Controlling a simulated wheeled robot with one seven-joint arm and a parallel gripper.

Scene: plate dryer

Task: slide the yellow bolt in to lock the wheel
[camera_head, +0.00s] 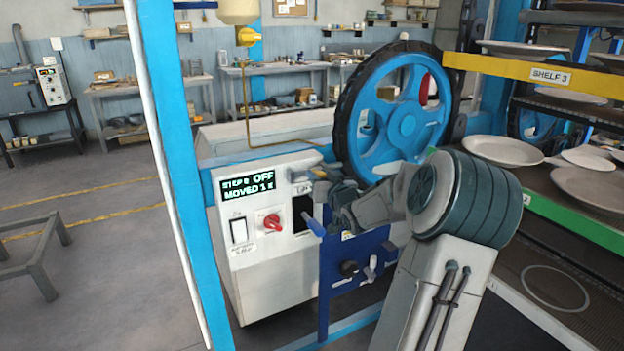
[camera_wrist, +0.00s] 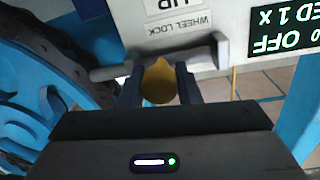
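The yellow bolt's round knob (camera_wrist: 159,82) sits between the two fingers of my gripper (camera_wrist: 160,92) in the wrist view, filling the gap with no clear space on either side. The bolt's grey rod (camera_wrist: 110,72) runs from the knob towards the wheel's dark rim (camera_wrist: 45,55). I cannot tell whether its tip is inside the wheel. A grey bracket (camera_wrist: 222,52) stands by the WHEEL LOCK label (camera_wrist: 180,27). In the head view my gripper (camera_head: 325,178) is at the white panel, left of the blue wheel (camera_head: 405,125); the knob is hidden there.
The white control box (camera_head: 265,260) has a display (camera_head: 248,184) reading OFF and MOVED 1 X, and a red knob (camera_head: 272,222). Shelves with plates (camera_head: 503,150) stand at the right; a blue post (camera_head: 180,170) stands at the left.

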